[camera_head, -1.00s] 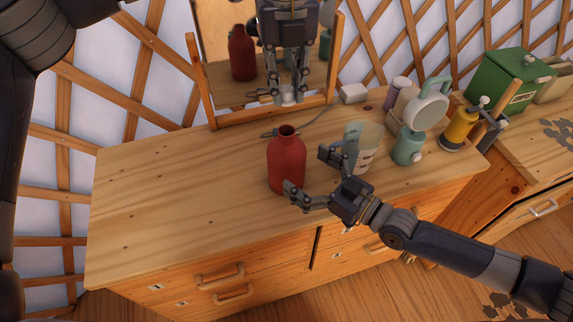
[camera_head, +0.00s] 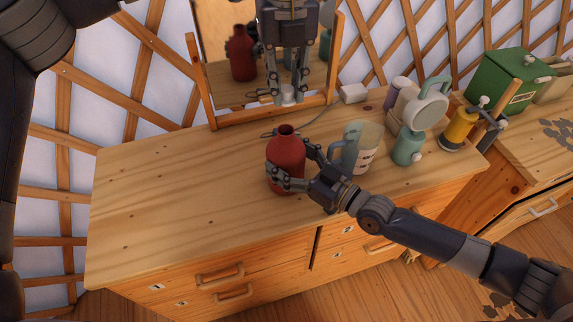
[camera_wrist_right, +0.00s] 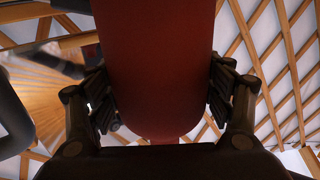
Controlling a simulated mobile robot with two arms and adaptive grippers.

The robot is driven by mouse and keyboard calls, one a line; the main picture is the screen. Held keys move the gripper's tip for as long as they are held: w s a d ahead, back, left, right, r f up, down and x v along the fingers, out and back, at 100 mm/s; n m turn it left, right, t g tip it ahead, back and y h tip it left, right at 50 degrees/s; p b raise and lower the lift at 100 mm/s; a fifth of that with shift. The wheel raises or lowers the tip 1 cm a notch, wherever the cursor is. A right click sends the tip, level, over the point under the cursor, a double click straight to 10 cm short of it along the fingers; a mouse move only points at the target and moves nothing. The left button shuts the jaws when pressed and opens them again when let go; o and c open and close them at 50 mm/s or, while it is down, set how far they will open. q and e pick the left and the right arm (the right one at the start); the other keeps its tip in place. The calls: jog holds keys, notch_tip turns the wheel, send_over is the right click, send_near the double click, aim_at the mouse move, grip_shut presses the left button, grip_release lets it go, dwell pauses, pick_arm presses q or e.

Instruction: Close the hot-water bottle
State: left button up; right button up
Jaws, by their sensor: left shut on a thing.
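The red hot-water bottle (camera_head: 287,152) stands upright on the wooden dresser top, its neck open at the top. My right gripper (camera_head: 291,166) has its fingers around the bottle's body, one on each side. In the right wrist view, the bottle (camera_wrist_right: 160,65) fills the space between the fingers of that gripper (camera_wrist_right: 160,100); I cannot tell whether both press on it. My left gripper (camera_head: 288,95) is shut on a small whitish stopper (camera_head: 288,99), above and behind the bottle's neck, apart from it. The fingers partly hide the stopper.
A pale mug (camera_head: 366,150) stands close to the right of my right gripper. A framed mirror is behind. The dresser's left half (camera_head: 170,195) is clear.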

jog(key=shift+c, duration=0.7)
pick_arm(q)
send_over(286, 130)
jog(key=shift+f, duration=2.5)
jog(key=shift+f, duration=0.9)
jog(key=shift+f, duration=0.55)
